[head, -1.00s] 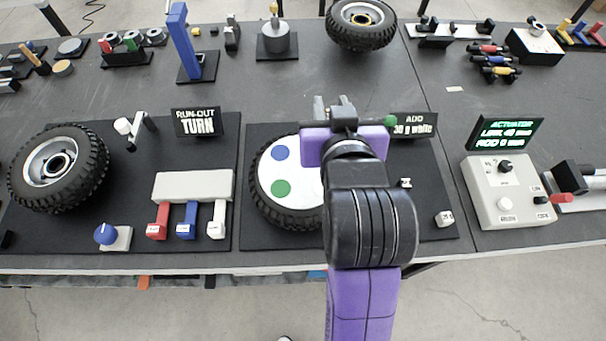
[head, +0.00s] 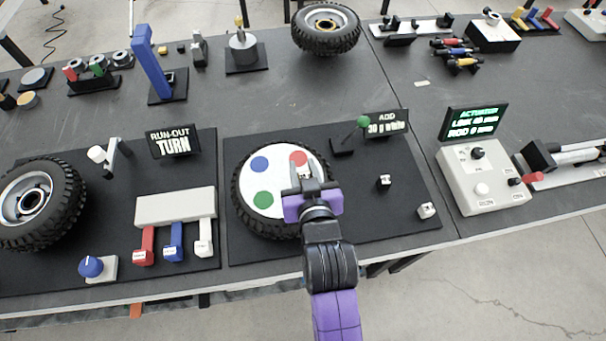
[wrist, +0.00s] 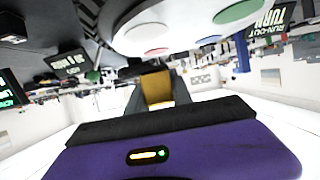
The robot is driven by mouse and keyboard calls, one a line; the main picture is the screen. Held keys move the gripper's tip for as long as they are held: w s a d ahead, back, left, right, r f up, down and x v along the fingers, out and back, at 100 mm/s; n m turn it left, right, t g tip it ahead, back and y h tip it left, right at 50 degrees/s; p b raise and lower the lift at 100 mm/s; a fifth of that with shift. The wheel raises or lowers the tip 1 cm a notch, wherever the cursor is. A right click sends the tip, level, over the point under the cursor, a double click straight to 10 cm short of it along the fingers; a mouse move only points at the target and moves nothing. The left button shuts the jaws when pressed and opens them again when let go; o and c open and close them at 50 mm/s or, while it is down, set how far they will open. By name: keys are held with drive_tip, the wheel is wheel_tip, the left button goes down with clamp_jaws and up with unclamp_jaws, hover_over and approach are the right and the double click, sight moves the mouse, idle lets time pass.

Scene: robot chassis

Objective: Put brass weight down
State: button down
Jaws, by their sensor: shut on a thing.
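My gripper (head: 308,178) is over the right part of the white disc (head: 247,181) on the middle wheel, just in front of the red spot (head: 299,159). In the wrist view it is shut on the brass weight (wrist: 157,88), a small gold-coloured block between the fingertips. In the head view the weight is mostly hidden by the gripper. The disc also carries a blue spot (head: 260,165) and a green spot (head: 263,199). I cannot tell whether the weight touches the disc.
A sign (head: 387,123) reads "ADD 30 g white". A green-knobbed lever (head: 362,122) stands behind and right of my gripper. Two small marked blocks (head: 384,181) (head: 426,210) lie on the black mat (head: 345,235) to the right. A white control box (head: 484,178) stands farther right.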

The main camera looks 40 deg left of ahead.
sight(303, 177)
drive_tip(key=shift+f, duration=1.7)
drive_tip(key=shift+f, duration=0.2)
drive_tip(key=c, duration=1.1)
unclamp_jaws()
drive_tip(key=shift+c, duration=0.2)
drive_tip(key=shift+r, duration=0.1)
drive_tip(key=shift+r, duration=0.15)
drive_tip(key=shift+s+d, duration=0.2)
drive_tip(key=shift+d, duration=0.05)
drive_tip(key=b+v, duration=0.1)
drive_tip(key=v, duration=1)
drive_tip(key=shift+d+r, duration=0.2)
